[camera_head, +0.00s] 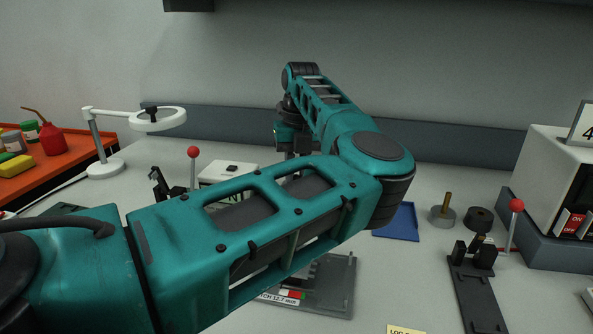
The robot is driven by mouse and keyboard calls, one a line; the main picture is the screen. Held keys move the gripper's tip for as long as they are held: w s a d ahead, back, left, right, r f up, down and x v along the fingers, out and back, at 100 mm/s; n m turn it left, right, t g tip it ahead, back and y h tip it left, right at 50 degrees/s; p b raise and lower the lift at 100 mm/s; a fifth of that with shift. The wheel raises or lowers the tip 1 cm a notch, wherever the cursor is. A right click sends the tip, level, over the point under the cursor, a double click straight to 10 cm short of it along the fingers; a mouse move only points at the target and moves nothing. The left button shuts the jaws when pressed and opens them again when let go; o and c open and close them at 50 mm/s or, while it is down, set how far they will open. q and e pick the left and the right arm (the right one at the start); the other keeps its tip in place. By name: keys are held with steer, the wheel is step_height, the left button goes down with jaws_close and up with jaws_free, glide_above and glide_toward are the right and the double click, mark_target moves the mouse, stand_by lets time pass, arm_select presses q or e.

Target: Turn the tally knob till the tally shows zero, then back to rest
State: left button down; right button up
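My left arm comes in from the left and crosses the middle of the view. Its wrist bends down behind the forearm, and my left gripper (294,150) points down there; its fingertips are mostly hidden, so I cannot tell whether it is open. A white box (212,174) with a small dark piece on top stands just left of the gripper, partly behind my arm. I cannot make out the tally, its reading or its knob for certain; my arm may cover them. My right gripper is not in view.
Red-balled levers stand left (193,153) and right (517,206). A ring lamp (157,122) and an orange tray (70,152) are at left.

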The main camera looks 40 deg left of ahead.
arm_select(q)
steer(key=shift+n, duration=0.6)
steer(key=c, duration=1)
jaws_free()
